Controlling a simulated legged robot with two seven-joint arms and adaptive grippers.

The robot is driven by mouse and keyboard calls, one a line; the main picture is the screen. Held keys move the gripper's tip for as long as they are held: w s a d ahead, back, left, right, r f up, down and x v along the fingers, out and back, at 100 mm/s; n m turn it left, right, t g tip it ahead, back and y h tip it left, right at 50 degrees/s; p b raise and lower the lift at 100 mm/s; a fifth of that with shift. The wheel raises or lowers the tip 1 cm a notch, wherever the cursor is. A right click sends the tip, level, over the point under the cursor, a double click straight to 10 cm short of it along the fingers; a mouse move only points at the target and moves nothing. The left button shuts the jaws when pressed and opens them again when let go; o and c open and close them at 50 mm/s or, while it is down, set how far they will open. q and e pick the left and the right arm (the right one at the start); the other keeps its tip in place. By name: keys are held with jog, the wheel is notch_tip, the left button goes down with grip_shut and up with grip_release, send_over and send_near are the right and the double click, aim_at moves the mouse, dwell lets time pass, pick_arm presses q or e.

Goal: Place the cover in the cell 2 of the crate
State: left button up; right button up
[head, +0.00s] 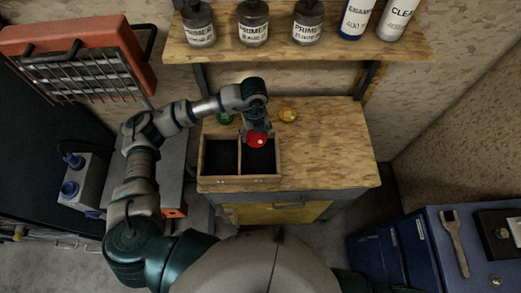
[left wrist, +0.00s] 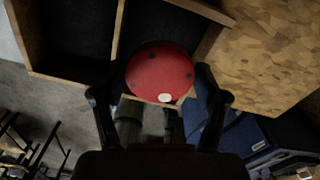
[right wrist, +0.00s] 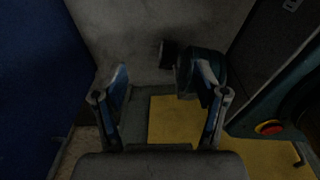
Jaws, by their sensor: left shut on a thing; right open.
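A red round cover (head: 257,140) with small dark spots and one pale spot is held by my left gripper (head: 257,131). It also shows between the two fingers in the left wrist view (left wrist: 160,72). The wooden crate (head: 225,183) stands on the left part of the workbench, with two dark cells side by side. The cover is above the right-hand cell, near its back in the head view; its exact height is unclear. The cell numbers are not readable. My right gripper (right wrist: 162,82) is open and empty, away from the bench; the head view does not show it.
A green object (head: 223,118) and an orange-yellow object (head: 288,116) lie behind the crate. The workbench (head: 330,150) is clear on the right. A shelf (head: 290,48) with bottles and cans hangs above. A blue cabinet (head: 400,250) stands at the right.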

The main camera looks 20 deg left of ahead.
aim_at(257, 150)
pick_arm(q)
jog(key=shift+w+n, duration=0.25)
jog(key=shift+n, duration=0.75)
jog(key=shift+a+f, duration=0.1)
jog(key=shift+f, duration=0.05)
jog(key=shift+n, duration=0.3)
jog(key=f, duration=0.9)
jog(key=shift+d+p, duration=0.25)
jog(key=shift+p, duration=0.1)
jog(key=shift+a+f, duration=0.1)
jog(key=shift+f, duration=0.3)
pick_arm(e)
jog(key=shift+w+a+r, duration=0.3)
jog(key=shift+a+r, duration=0.05)
jog(key=shift+r, duration=0.1)
pick_arm(q)
jog(key=shift+f, duration=0.15)
jog(key=o, duration=1.3)
pick_arm(e)
jog(key=shift+f, duration=0.1)
pick_arm(q)
jog(key=shift+o, duration=0.2)
